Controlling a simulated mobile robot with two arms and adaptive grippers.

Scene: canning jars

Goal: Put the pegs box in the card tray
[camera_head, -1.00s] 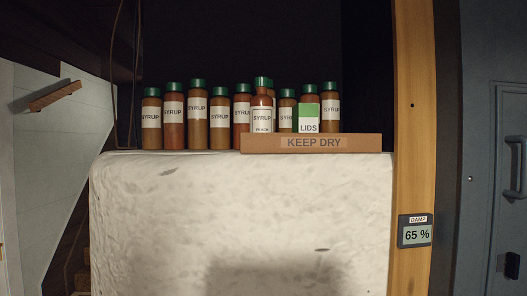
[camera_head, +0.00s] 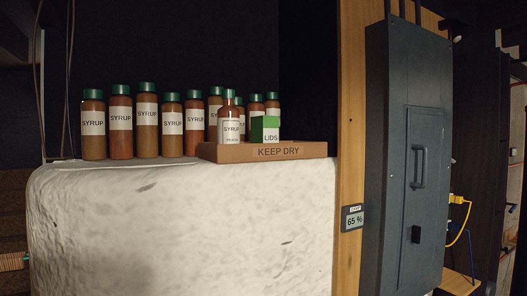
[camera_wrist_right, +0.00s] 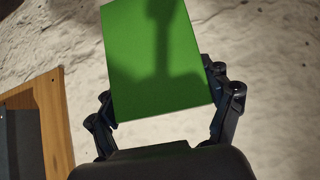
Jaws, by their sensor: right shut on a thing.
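The card tray (camera_head: 225,154), brown and marked KEEP DRY, stands on a pale, rough-topped block in the head view. It holds a reddish bottle (camera_head: 230,118) with a white label and a green-and-white LIDS box (camera_head: 265,129). In the right wrist view my right gripper (camera_wrist_right: 158,88) is shut on a green box (camera_wrist_right: 150,55), with a finger at either side. No writing shows on the face turned to the camera, so I cannot read whether it is the pegs box. Neither gripper shows in the head view.
Several syrup bottles (camera_head: 146,120) stand in a row left of and behind the tray. The pale block (camera_head: 180,225) has a rounded front edge. A wooden post (camera_head: 350,120) with a damp meter (camera_head: 352,218) and a grey cabinet (camera_head: 415,150) stand to the right.

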